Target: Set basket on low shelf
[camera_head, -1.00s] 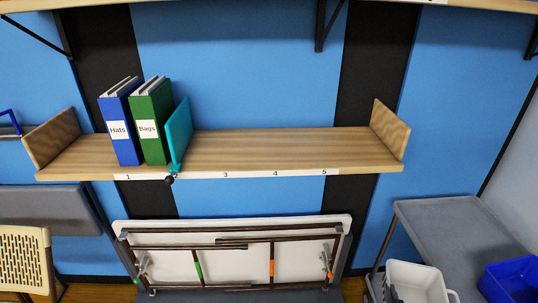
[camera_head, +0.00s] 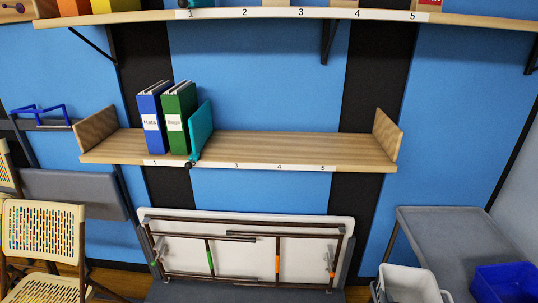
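The low shelf (camera_head: 270,148) is a wooden wall shelf with raised end boards and a numbered strip on its front edge. A blue binder marked Hats (camera_head: 152,118), a green binder (camera_head: 178,118) and a teal bookend (camera_head: 201,130) stand at its left; its middle and right are bare. A white open bin (camera_head: 410,284), perhaps the basket, is at the bottom right, its lower part cut off by the picture edge. A blue bin (camera_head: 504,284) is to its right. My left gripper is not in view. I cannot make out my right gripper's fingers near the white bin.
A grey cart (camera_head: 450,232) stands at the right. A folded table (camera_head: 245,250) leans under the low shelf. Tan folding chairs (camera_head: 43,237) are at the left. An upper shelf (camera_head: 290,17) hangs above, with open space between the two shelves.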

